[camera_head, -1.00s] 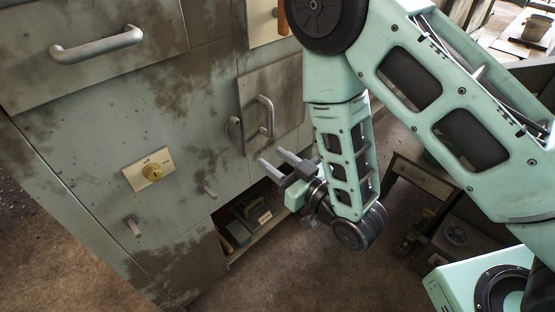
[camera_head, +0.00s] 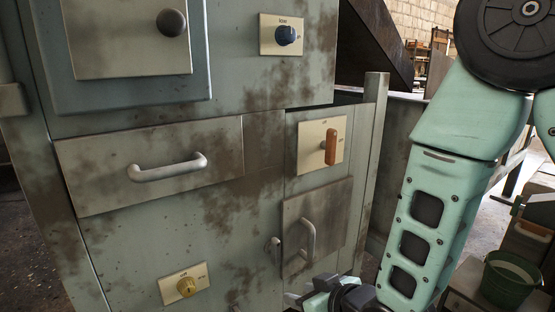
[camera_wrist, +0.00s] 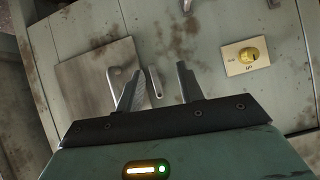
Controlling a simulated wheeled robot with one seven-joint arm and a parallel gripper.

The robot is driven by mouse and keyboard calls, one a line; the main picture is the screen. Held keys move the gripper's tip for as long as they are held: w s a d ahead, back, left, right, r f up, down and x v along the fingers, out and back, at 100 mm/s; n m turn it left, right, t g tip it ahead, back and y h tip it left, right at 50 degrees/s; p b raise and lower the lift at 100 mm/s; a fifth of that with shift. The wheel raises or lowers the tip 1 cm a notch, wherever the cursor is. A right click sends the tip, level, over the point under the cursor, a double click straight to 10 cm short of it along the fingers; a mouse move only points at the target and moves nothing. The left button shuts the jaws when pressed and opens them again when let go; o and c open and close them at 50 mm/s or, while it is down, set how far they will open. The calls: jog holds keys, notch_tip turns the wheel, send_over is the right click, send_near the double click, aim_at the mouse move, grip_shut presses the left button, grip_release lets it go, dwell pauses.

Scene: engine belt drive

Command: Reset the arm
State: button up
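My gripper (camera_wrist: 159,70) is open in the wrist view, its two fingers apart with nothing between them. It faces the stained green cabinet (camera_wrist: 205,25). In the head view my gripper is low near the bottom edge, in front of the cabinet (camera_head: 150,235), partly cut off. My pale green arm hangs down the right side of the head view. The gap between gripper and cabinet front is hard to judge.
A green bucket (camera_head: 508,280) stands at right.

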jog(key=s+d+r+n+g+h, duration=0.1)
jog(key=s+d+r+g+h, duration=0.3)
jog(key=s, duration=0.6)
jog(key=s+d+r+g+h, duration=0.2)
jog(key=s+d+r+g, duration=0.3)
jog(key=s, duration=0.4)
notch_tip(320, 180, up, 12)
jog(key=p, duration=1.2)
jog(key=shift+s+r, duration=0.2)
jog(key=shift+s, duration=0.05)
jog(key=shift+c, duration=0.3)
